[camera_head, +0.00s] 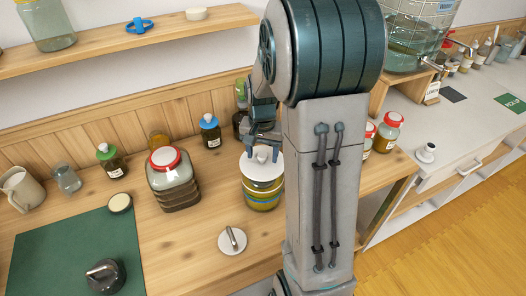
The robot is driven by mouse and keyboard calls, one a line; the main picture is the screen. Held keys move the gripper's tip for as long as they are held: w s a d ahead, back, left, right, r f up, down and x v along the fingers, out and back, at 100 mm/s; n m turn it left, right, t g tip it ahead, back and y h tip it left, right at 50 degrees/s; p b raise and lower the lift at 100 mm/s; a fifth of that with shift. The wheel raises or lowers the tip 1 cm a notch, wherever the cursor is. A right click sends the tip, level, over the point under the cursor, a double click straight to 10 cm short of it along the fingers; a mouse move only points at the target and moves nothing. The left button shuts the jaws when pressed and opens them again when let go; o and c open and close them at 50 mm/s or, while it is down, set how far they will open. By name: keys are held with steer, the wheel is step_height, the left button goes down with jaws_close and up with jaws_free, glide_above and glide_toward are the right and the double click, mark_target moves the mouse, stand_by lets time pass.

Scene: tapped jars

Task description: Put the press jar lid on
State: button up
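A squat glass jar (262,191) with yellow-green contents stands on the wooden counter, just left of my arm. A white round lid (257,168) with a small knob sits on or just above its mouth; I cannot tell if it is fully seated. My gripper (264,145) points down right over the knob. The fingers are small and partly hidden by the arm, so I cannot tell whether they are shut on it. Which lid is the press jar's own is not marked.
A white disc with a bar handle (232,240) lies in front of the jar. A red-lidded jar (173,182) stands left, and a blue-capped bottle (210,131) behind. A black knobbed lid (105,276) lies on the green mat (60,245). A shelf (120,45) runs above.

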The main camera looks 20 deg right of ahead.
steer(key=shift+r, duration=0.1)
step_height(320, 180, up, 14)
steer(key=b, duration=0.1)
stand_by(0.4)
steer(key=shift+f, duration=0.2)
stand_by(0.8)
steer(key=s+a+f+n+t, duration=0.1)
steer(key=s+a+n, duration=0.3)
steer(key=s, duration=0.4)
steer(key=s+a+f+n+t, duration=0.2)
steer(key=s+a+n, duration=0.2)
steer(key=s, duration=0.4)
steer(key=shift+a+f+t, duration=0.15)
steer(key=shift+a+t, duration=0.15)
steer(key=shift+a, duration=0.15)
stand_by(0.6)
